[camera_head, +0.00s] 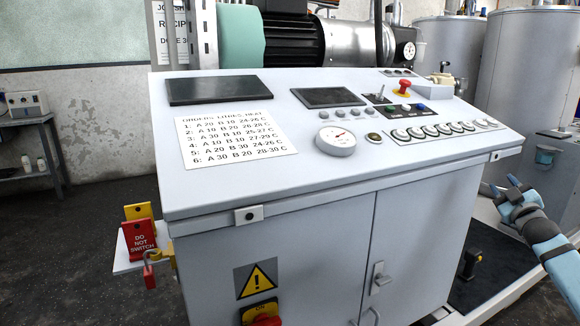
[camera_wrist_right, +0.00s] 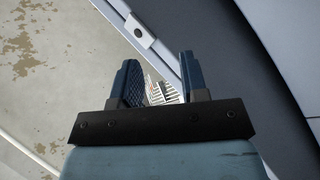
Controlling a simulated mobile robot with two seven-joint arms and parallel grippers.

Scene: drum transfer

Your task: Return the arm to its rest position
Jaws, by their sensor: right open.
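My right arm comes in from the right edge of the head view. Its gripper (camera_head: 500,188) is beside the right end of the grey control console (camera_head: 270,185), apart from the console's buttons and dials. In the right wrist view the two dark blue fingers of this gripper (camera_wrist_right: 158,72) stand apart with nothing held between them. A small patch with dark stripes (camera_wrist_right: 162,92) shows in the gap behind the fingers; I cannot tell what it is. My left arm and gripper are not in view.
The console top carries a printed sheet (camera_head: 232,136), a round gauge (camera_head: 336,140) and a red mushroom button (camera_head: 404,86). Large grey drums (camera_head: 528,75) stand at the back right. A red tag (camera_head: 139,238) and padlock hang at the left.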

